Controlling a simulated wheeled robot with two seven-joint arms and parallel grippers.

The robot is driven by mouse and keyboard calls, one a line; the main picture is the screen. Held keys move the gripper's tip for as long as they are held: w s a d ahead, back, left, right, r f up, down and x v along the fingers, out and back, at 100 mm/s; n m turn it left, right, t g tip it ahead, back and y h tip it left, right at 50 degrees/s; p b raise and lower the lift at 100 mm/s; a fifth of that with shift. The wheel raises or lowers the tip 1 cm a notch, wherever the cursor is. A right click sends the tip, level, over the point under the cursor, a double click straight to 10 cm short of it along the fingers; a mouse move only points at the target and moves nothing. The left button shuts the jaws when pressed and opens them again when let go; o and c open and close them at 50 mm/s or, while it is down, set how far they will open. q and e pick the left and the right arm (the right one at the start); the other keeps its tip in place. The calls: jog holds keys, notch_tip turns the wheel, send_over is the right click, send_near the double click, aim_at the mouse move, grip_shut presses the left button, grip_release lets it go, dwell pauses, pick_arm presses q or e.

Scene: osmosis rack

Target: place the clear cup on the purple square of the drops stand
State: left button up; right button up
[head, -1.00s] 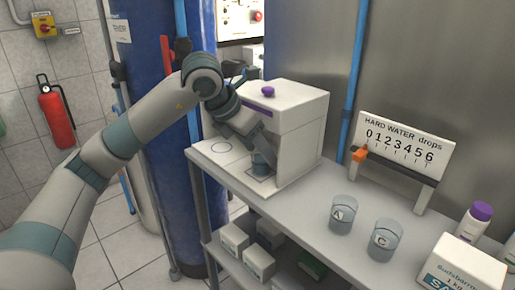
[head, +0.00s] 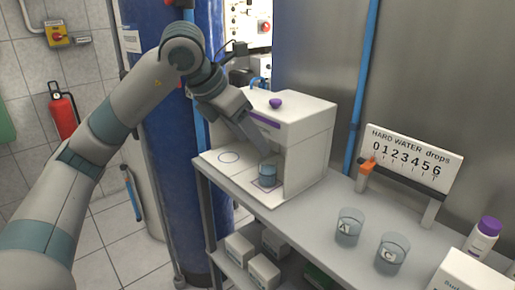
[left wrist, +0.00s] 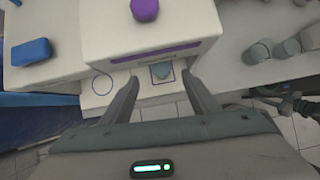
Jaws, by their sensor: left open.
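The clear cup (head: 267,174), with bluish contents, stands upright on the purple square (head: 266,185) on the base of the white drops stand (head: 306,127). In the left wrist view the cup (left wrist: 162,73) sits inside the square outline (left wrist: 146,77), under the front edge of the stand's upper part. My left gripper (head: 263,145) is open and empty, behind and above the cup in the head view. Its two fingers also show in the left wrist view (left wrist: 163,90), apart, with the cup beyond the gap between them. My right gripper is not in view.
A blue circle (head: 229,157) on the stand's base is empty. Two lettered cups (head: 349,227) (head: 393,251) stand on the grey shelf to the right. Behind them is the HARD WATER drops board (head: 409,156) with an orange slider (head: 368,166). A purple-capped bottle (head: 484,241) is far right.

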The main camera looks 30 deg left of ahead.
pick_arm(q)
jog(key=v, duration=0.3)
jog(key=shift+s+r, duration=0.1)
jog(key=shift+r, duration=0.05)
dwell(0.3)
